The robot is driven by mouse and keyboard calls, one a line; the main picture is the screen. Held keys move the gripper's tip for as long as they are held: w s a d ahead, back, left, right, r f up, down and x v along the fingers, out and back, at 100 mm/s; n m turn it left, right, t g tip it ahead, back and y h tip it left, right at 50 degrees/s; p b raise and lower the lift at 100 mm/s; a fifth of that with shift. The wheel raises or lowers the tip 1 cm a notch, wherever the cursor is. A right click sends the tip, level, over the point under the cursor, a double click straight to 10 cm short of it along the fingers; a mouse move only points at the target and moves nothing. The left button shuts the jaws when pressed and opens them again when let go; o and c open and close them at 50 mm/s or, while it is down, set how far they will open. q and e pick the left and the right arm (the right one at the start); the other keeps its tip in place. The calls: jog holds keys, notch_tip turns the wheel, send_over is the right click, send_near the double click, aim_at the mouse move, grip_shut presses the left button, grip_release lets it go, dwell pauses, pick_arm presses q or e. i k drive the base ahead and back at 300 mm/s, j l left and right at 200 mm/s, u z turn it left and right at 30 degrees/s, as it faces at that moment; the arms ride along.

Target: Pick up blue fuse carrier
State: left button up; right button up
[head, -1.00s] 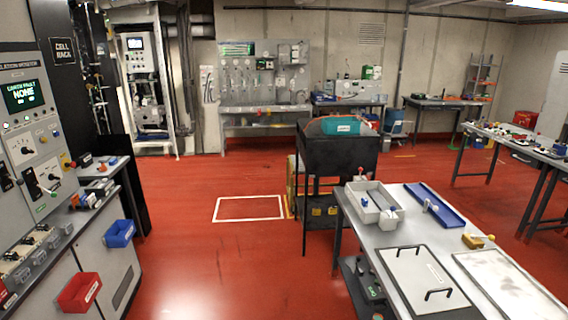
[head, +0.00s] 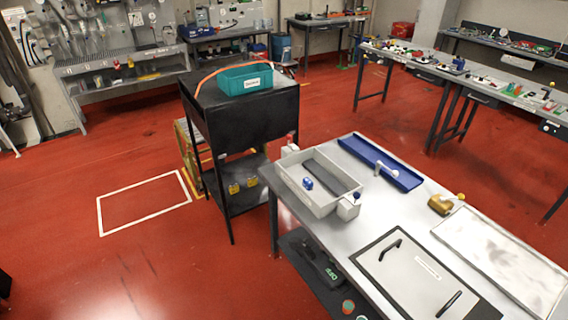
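A small blue object (head: 307,184), which looks like the blue fuse carrier, lies inside the grey open bin (head: 318,207), near its left side. The bin stands on the near table (head: 352,228), at the table's far left end. The object is small in the picture, so its details cannot be told. Neither of my grippers shows in the head view.
A long blue tray (head: 372,158) and a brass-coloured part (head: 440,205) lie right of the bin. A handled panel (head: 415,275) covers the near tabletop. A black cart (head: 215,122) bears a teal bin (head: 245,80). Red floor (head: 140,255) is free on the left.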

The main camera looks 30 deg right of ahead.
aim_at(307, 183)
jog(key=i+l+u, duration=0.1)
jog(key=i+u, duration=0.15)
jog(key=i, duration=1.75)
jog(key=z, duration=0.45)
jog(key=i+z, duration=0.1)
jog(key=z, duration=0.75)
jog(key=j+z, duration=0.1)
jog(key=z, duration=0.75)
jog(key=i+j, duration=0.05)
jog(key=j, duration=0.05)
